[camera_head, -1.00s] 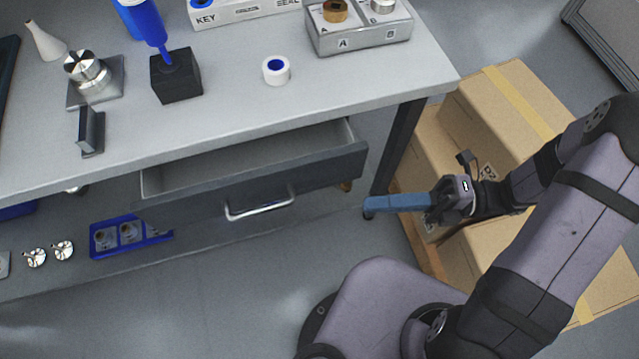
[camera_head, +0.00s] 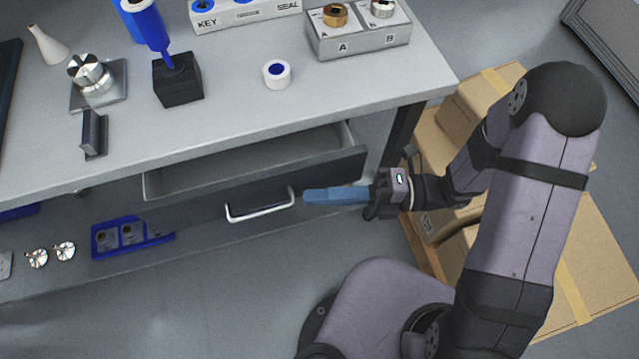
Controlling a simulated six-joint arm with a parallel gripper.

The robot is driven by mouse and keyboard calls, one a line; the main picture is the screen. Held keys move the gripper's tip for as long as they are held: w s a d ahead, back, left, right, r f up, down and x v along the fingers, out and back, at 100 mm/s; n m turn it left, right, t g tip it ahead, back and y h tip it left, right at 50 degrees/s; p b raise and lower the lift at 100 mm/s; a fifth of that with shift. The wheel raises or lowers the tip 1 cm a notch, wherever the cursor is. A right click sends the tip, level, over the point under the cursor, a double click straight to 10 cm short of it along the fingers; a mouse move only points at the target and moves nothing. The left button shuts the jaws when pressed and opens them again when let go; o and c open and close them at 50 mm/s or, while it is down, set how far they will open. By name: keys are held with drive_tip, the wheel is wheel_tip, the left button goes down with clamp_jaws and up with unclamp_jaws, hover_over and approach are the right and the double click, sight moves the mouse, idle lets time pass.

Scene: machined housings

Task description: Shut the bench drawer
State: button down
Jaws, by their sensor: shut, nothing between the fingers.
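The bench drawer (camera_head: 330,166) is pulled part way out under the bench top, and its inside shows empty where I can see it. Its dark front carries a pale bar handle (camera_head: 261,213). My gripper (camera_head: 306,196), with long blue fingers, is shut and empty. It points left, in front of the right part of the drawer front, with its tips a little right of the handle. I cannot tell whether the fingers touch the drawer front.
Cardboard boxes (camera_head: 580,250) stand at the right. A blue tray (camera_head: 131,238) lies below. The floor in front of the drawer is clear.

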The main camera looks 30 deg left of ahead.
sight(314, 173)
drive_tip(key=shift+w+a, duration=0.55)
drive_tip(key=shift+w, duration=0.05)
drive_tip(key=w+a, duration=0.2)
drive_tip(key=shift+w+a+f+b, duration=0.15)
drive_tip(key=shift+w+a+b, duration=0.15)
drive_tip(key=shift+w+a, duration=0.35)
drive_tip(key=shift+w, duration=0.05)
drive_tip(key=shift+s, duration=0.1)
drive_tip(key=shift+s+d, duration=0.3)
drive_tip(key=shift+d, duration=0.1)
drive_tip(key=s+d, duration=0.1)
drive_tip(key=d, duration=0.1)
drive_tip(key=shift+s+d, duration=0.35)
drive_tip(key=v, duration=0.9)
drive_tip(key=shift+b, duration=0.45)
